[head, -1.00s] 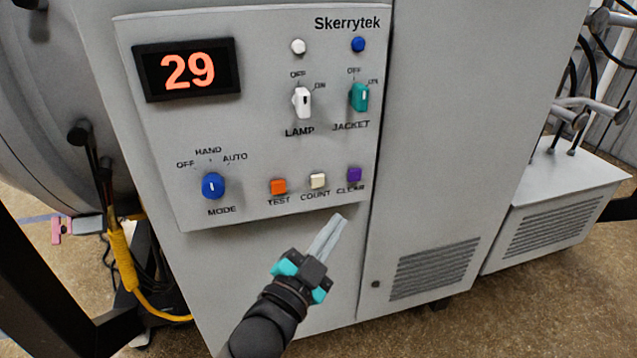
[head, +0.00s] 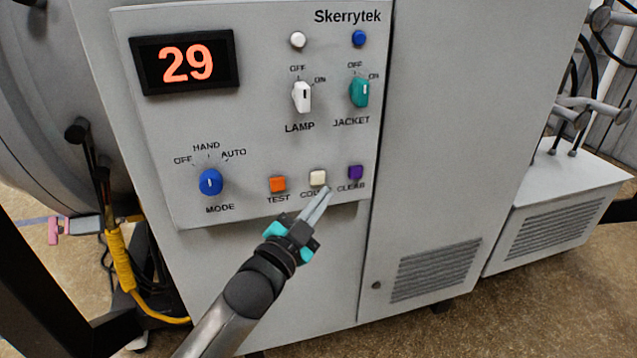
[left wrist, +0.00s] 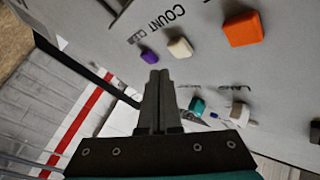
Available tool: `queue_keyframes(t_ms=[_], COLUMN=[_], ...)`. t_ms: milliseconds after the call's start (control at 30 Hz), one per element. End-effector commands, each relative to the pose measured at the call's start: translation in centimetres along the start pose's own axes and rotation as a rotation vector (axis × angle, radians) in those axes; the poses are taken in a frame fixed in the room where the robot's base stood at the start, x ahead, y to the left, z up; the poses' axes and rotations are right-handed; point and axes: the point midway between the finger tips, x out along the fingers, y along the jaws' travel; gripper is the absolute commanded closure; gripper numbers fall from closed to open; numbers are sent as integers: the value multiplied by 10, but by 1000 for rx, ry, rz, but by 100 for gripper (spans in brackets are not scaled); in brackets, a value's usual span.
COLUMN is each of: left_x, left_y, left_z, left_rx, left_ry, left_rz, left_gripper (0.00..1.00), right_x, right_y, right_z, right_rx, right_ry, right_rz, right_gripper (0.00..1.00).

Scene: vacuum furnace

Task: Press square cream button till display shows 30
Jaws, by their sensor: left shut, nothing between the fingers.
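The square cream button (head: 318,177) sits on the grey panel above the COUNT label, between the orange and purple buttons. It also shows in the left wrist view (left wrist: 180,47). The display (head: 185,63) reads 29 in red digits. My left gripper (head: 325,192) is shut and empty. Its fingertips are just below and slightly right of the cream button in the head view and cover part of the COUNT label. In the left wrist view the closed fingers (left wrist: 160,74) point toward the gap between the cream and purple buttons, with contact not visible. My right gripper is not in view.
An orange TEST button (head: 278,184) is left of the cream one, and a purple CLEAR button (head: 355,172) is close on its right. A blue MODE knob (head: 210,182), a white LAMP switch (head: 302,97) and a teal JACKET switch (head: 359,93) share the panel.

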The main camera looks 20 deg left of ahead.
Motion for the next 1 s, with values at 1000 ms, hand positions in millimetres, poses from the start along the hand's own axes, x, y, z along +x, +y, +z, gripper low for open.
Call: queue_keyframes(t_ms=[1000], left_x=[11], left_y=[-9], left_z=[8], left_rx=[-1], left_ry=[0], left_rz=[-1], left_gripper=[100], right_x=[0], right_y=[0], right_z=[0], right_rx=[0], right_ry=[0], right_rz=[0], right_gripper=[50])
